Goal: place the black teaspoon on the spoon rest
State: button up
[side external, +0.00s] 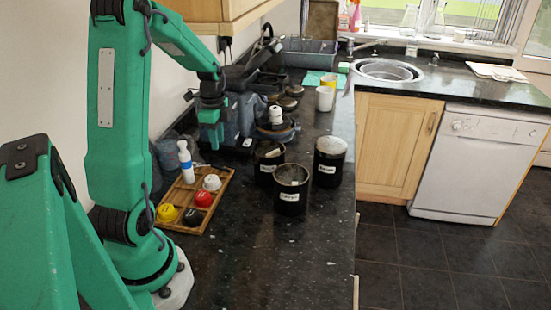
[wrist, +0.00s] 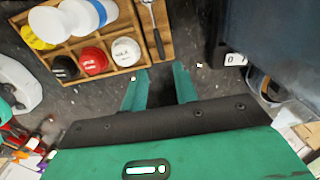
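My gripper (side external: 211,138) hangs above the dark counter in the side view, beyond the wooden tray. In the wrist view my gripper (wrist: 160,78) has its two green fingers apart, with nothing seen between them. A slim grey-and-dark utensil (wrist: 154,28) lies on a wooden strip (wrist: 163,12) ahead of the fingers at the top of the wrist view. I cannot tell whether it is the black teaspoon. I cannot make out a spoon rest for certain; the wooden strip may be part of the tray. No teaspoon is distinct in the side view.
The wooden tray (side external: 178,224) holds yellow, black, red and white round items and a white bottle (side external: 185,162). Labelled black canisters (side external: 291,198) (side external: 329,165) stand to the right. Mugs (side external: 325,98) and a sink (side external: 387,70) are farther back. The front counter is clear.

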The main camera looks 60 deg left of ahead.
jog(key=shift+r, duration=1.6)
jog(key=d+r+n+t+y, duration=0.15)
jog(key=d+r, duration=0.25)
jog(key=d, duration=0.4)
jog(key=d+r+n+t+h, duration=0.1)
jog(key=d+r+n, duration=0.2)
jog(key=d+r, duration=0.35)
jog(key=s+d+n+t, duration=0.3)
jog(key=s+d, duration=0.4)
jog(key=d, duration=0.6)
jog(key=shift+s+d+r+n, duration=0.2)
jog(key=shift+d+n, duration=0.15)
jog(key=shift+n, duration=0.4)
